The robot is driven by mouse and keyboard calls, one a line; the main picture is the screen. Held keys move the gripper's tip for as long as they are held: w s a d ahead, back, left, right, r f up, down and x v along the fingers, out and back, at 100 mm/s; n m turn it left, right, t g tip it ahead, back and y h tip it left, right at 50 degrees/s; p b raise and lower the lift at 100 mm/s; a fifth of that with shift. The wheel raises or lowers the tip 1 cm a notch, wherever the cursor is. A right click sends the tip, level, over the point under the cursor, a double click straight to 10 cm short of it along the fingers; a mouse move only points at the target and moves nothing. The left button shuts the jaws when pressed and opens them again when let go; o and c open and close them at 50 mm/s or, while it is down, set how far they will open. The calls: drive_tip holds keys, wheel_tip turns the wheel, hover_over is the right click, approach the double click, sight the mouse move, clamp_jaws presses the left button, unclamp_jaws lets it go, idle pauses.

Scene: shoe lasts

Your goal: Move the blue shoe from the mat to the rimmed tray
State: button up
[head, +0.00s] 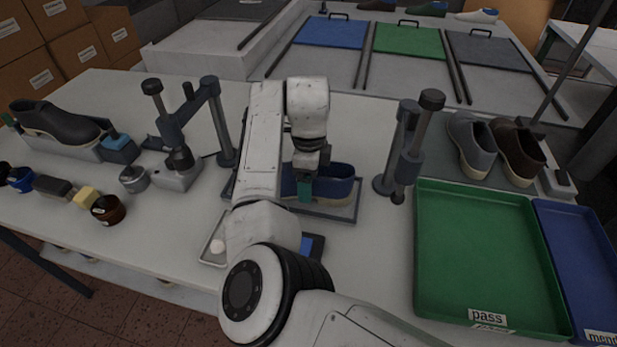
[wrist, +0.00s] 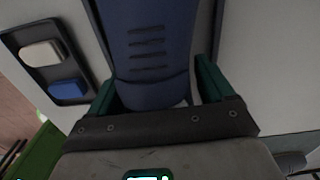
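The blue shoe (head: 338,187) lies on a grey mat (head: 335,214) in the middle of the table. My gripper (head: 306,189) is down at the shoe, and my arm hides its left part. In the wrist view the shoe (wrist: 153,45) is between the two green fingers of my gripper (wrist: 157,88). A gap shows between the shoe and the right finger, so the gripper looks open around the shoe. The green rimmed tray (head: 424,313), labelled "pass", is at the right. A blue rimmed tray (head: 603,325), labelled "mend", is beside it.
Dark upright stands (head: 411,150) rise on both sides of the mat. A grey shoe (head: 470,143) and a brown shoe (head: 515,150) are behind the green tray. A small tray with two blocks (wrist: 88,98) is near the mat. A black shoe (head: 55,122) and jars are at left.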

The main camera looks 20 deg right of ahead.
drive_tip(key=o, duration=0.3)
wheel_tip(320, 180, up, 11)
drive_tip(key=shift+b, duration=0.4)
drive_tip(key=shift+f, duration=0.1)
idle(0.4)
